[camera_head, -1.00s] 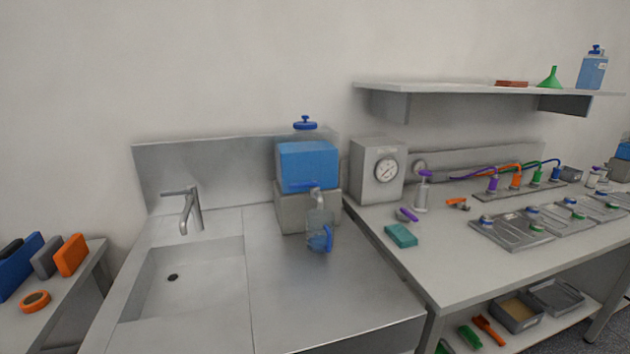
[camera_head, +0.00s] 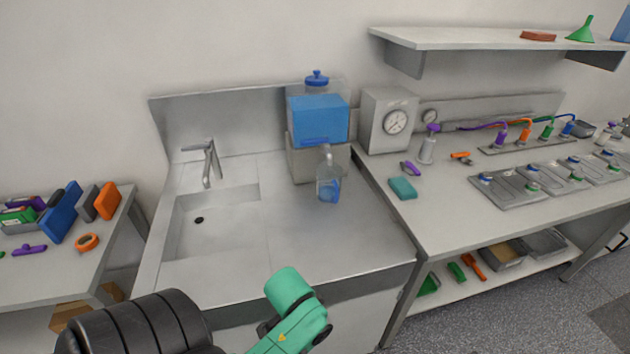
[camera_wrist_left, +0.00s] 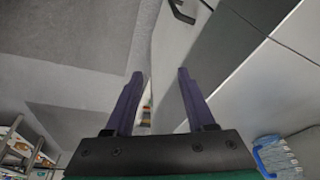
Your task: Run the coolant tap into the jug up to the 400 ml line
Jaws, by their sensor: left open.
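The clear jug (camera_head: 323,186) with a blue part at its right stands on the steel counter, below the small tap (camera_head: 327,160) of the coolant tank (camera_head: 319,120). The tank holds blue liquid and has a blue lid. A blue bar, perhaps the tap lever, shows above the tap. I cannot read the jug's level or see a stream. In the left wrist view my left gripper (camera_wrist_left: 160,75) is open, with two dark purple fingers apart and nothing clearly held. My green left arm link shows low in the head view, away from the jug. My right gripper is out of view.
A sink (camera_head: 208,222) with a faucet (camera_head: 209,160) lies left of the jug. A gauge box (camera_head: 388,122) stands right of the tank. A teal block (camera_head: 402,188) lies on the right bench. The counter in front of the jug is clear.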

